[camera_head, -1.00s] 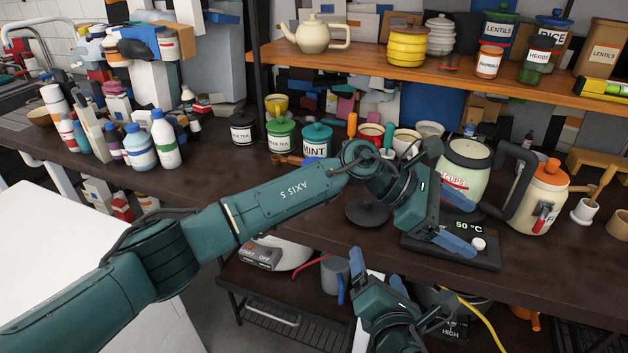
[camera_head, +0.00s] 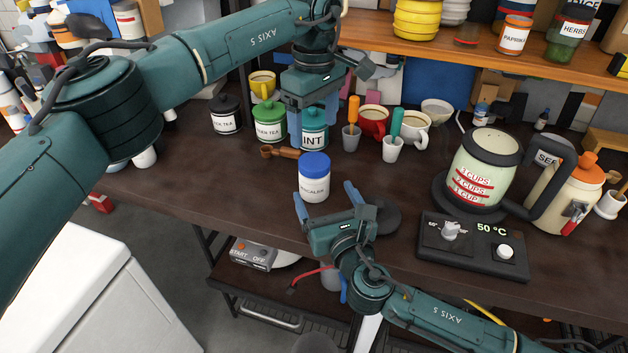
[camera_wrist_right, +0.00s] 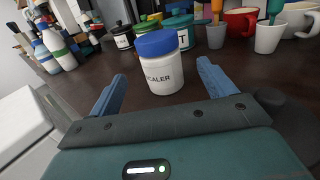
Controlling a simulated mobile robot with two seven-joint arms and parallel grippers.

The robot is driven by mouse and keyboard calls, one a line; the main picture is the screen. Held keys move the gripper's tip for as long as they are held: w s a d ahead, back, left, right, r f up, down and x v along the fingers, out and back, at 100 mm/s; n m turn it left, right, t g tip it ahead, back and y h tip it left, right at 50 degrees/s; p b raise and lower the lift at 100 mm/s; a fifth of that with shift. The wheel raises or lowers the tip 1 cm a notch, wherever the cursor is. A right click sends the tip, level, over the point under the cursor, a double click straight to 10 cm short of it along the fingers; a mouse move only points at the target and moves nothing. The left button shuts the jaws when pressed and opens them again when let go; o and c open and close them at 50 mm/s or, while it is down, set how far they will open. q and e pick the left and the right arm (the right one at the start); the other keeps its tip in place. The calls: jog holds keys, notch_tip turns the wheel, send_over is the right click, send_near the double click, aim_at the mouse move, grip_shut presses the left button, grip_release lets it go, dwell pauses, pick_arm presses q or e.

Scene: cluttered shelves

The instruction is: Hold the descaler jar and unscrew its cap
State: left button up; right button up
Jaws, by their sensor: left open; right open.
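The jar also shows in the right wrist view (camera_wrist_right: 163,75), ahead of and between the fingers. My right gripper (camera_head: 326,196) is open and low in front of the jar, its blue fingers pointing at it and not closed on it. My left gripper (camera_head: 312,122) is open, pointing down above and behind the jar, with its fingers in front of the mint canister (camera_head: 314,140).
Tea canisters (camera_head: 269,122), a wooden scoop (camera_head: 280,152), cups and a red mug (camera_head: 373,122) stand behind the jar. A kettle (camera_head: 483,170) and a control panel (camera_head: 473,245) are at right. A shelf (camera_head: 455,53) runs above. Bare counter lies left of the jar.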

aim_at(315, 174)
jog(key=x, duration=0.7)
jog(key=shift+w+f, duration=0.1)
jog(key=shift+w, duration=0.1)
jog(key=c, duration=1.7)
pick_arm(q)
jog(key=shift+m, duration=0.3)
pick_arm(e)
grip_shut()
pick_arm(q)
jog(key=m, duration=0.8)
jog(key=shift+m, duration=0.4)
jog(key=m, duration=0.3)
jog(key=shift+f+m, duration=0.45)
jog(key=shift+m, duration=0.05)
jog(key=shift+f, duration=3.6)
